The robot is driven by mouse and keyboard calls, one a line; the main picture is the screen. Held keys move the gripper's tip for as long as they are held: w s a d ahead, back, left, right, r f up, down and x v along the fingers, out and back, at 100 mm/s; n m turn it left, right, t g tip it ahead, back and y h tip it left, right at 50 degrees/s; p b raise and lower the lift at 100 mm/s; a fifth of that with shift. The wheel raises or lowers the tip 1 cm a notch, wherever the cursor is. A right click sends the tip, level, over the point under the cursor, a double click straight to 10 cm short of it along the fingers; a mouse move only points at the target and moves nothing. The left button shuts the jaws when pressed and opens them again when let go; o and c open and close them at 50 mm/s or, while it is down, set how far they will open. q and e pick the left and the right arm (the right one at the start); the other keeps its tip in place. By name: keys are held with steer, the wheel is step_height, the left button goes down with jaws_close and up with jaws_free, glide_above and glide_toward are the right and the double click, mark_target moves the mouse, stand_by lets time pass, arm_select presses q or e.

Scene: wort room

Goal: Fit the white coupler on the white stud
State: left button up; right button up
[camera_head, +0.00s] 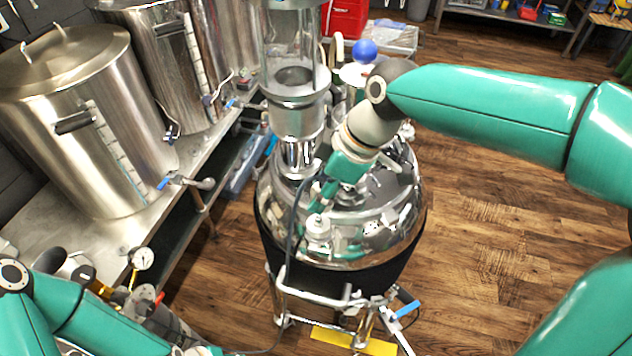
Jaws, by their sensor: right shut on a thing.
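A small white part (318,228), which looks like the white coupler, is at the fingers of my right gripper (318,212), over the near left part of the shiny steel vessel's domed lid (385,232). The gripper reaches down from the upper right and is shut on this part. I cannot make out the white stud separately. The part hides what lies directly below it, so I cannot tell whether it touches anything there. My left arm (95,320) comes in at the lower left, and its fingertips are out of the picture.
A tall glass-and-steel column (297,120) rises behind the lid, left of my right gripper. Large steel kettles (75,120) stand on a bench at the left. A dark cable hangs by the gripper. A pressure gauge (142,258) is near my left arm. Wooden floor (500,220) is open at the right.

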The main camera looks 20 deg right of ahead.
mark_target(317, 216)
steer(key=b+x, duration=0.2)
steer(key=x, duration=0.1)
steer(key=shift+d+f, duration=0.25)
steer(key=shift+f, duration=0.2)
steer(key=shift+f+b, duration=0.7)
steer(key=shift+b, duration=0.1)
steer(key=shift+s, duration=0.15)
stand_by(0.5)
steer(key=shift+f+b, duration=0.5)
steer(key=shift+b, duration=0.1)
steer(key=o, duration=0.9)
steer(key=p+v, duration=0.7)
steer(key=v, duration=0.4)
